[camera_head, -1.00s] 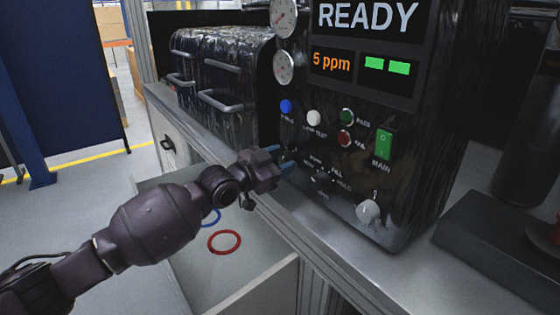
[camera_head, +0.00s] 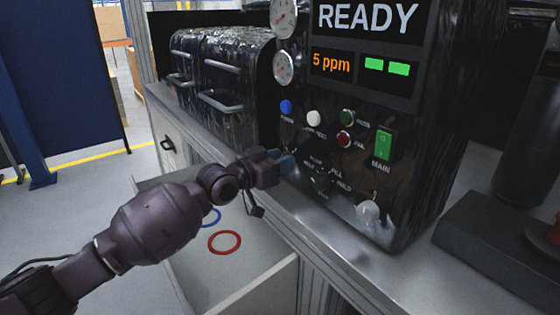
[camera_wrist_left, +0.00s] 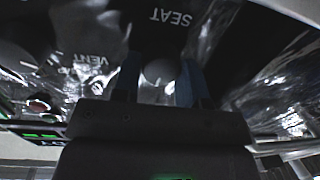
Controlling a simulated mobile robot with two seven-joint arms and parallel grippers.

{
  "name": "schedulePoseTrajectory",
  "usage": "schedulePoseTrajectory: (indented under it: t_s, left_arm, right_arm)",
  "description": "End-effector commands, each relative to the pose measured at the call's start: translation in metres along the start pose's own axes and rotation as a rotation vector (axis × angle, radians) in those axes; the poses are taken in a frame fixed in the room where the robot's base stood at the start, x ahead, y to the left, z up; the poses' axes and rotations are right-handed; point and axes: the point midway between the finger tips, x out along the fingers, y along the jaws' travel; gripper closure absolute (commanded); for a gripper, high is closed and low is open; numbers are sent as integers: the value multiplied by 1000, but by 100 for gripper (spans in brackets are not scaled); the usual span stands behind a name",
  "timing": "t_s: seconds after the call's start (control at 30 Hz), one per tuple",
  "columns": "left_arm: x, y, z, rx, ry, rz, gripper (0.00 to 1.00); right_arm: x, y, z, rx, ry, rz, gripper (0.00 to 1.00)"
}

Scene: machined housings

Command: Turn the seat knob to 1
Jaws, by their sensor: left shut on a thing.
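The black machine panel (camera_head: 372,165) faces me in the head view. My left gripper (camera_head: 286,161) reaches it from the left, with its blue fingers at the panel's lower left. In the left wrist view its two blue fingers (camera_wrist_left: 158,80) stand on either side of the pale, round seat knob (camera_wrist_left: 158,71) and are shut on it. The word SEAT shows upside down beside the knob. In the head view the gripper hides the knob. I cannot read which number the knob points to. My right gripper is out of view.
A blue button (camera_head: 286,106), a white button (camera_head: 313,117) and a green main switch (camera_head: 384,144) sit near the gripper. A dark selector (camera_head: 320,182) and a pale knob (camera_head: 368,211) are to its right. An open drawer (camera_head: 245,292) with rings lies below the arm.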

Motion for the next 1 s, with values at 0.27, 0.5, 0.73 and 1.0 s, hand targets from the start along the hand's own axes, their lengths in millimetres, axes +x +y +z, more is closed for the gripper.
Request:
schedulePoseTrajectory:
  t_s: [0.27, 0.5, 0.73, 1.0]
  left_arm:
    - [0, -1, 0, -261, -18, 6, 85]
    - [0, -2, 0, -452, -32, 12, 85]
    - [0, -2, 0, -577, -42, 15, 85]
    - [0, -3, 0, -646, -47, 17, 85]
  right_arm:
    - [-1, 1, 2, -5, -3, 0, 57]
    - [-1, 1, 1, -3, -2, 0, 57]
    - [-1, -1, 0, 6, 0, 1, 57]
    - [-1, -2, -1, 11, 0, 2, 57]
